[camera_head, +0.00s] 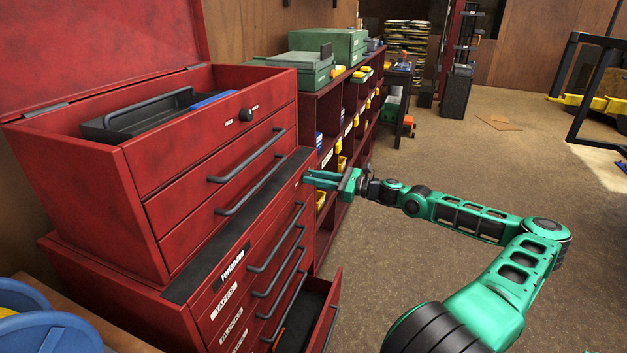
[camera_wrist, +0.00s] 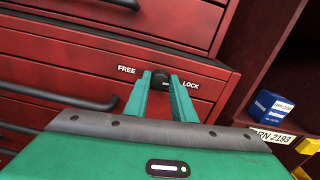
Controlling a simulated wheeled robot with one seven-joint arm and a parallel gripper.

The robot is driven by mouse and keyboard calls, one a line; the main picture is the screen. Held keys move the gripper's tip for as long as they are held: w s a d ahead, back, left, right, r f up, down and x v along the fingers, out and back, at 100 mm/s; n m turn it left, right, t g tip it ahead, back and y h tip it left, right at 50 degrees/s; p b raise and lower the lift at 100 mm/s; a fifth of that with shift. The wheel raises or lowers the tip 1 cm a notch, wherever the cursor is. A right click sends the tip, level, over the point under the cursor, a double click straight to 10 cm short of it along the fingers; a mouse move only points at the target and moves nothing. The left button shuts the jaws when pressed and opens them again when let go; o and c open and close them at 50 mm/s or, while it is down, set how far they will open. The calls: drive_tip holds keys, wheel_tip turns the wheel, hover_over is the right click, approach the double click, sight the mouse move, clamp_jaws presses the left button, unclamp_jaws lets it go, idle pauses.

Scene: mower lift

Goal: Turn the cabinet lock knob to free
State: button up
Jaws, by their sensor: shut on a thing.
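The red tool cabinet (camera_head: 215,300) stands at the left in the head view. In the wrist view, the dark lock knob (camera_wrist: 160,82) sits on its red front between the words FREE on the left and LOCK on the right. My green gripper (camera_wrist: 161,78) has its two fingers around the knob, one on each side, and is shut on it. Which way the knob points is hard to tell. In the head view my gripper (camera_head: 308,178) reaches the right end of the cabinet's front from the right, and it hides the knob there.
A red top chest (camera_head: 190,160) has its lid up, with its own knob (camera_head: 247,114) and a dark tray (camera_head: 140,118). A low drawer (camera_head: 318,310) stands open. Shelves (camera_head: 345,115) are close behind; a blue box (camera_wrist: 270,105) sits there. Floor at right is open.

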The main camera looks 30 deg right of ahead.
drive_tip(key=shift+f+n, duration=0.2)
drive_tip(key=shift+n, duration=8.1)
drive_tip(key=shift+s, duration=0.1)
drive_tip(key=o, duration=1.1)
drive_tip(key=shift+a, duration=0.1)
drive_tip(key=shift+c, duration=0.2)
drive_tip(key=v, duration=1)
drive_tip(key=shift+s+d, duration=0.2)
drive_tip(key=shift+d, duration=0.1)
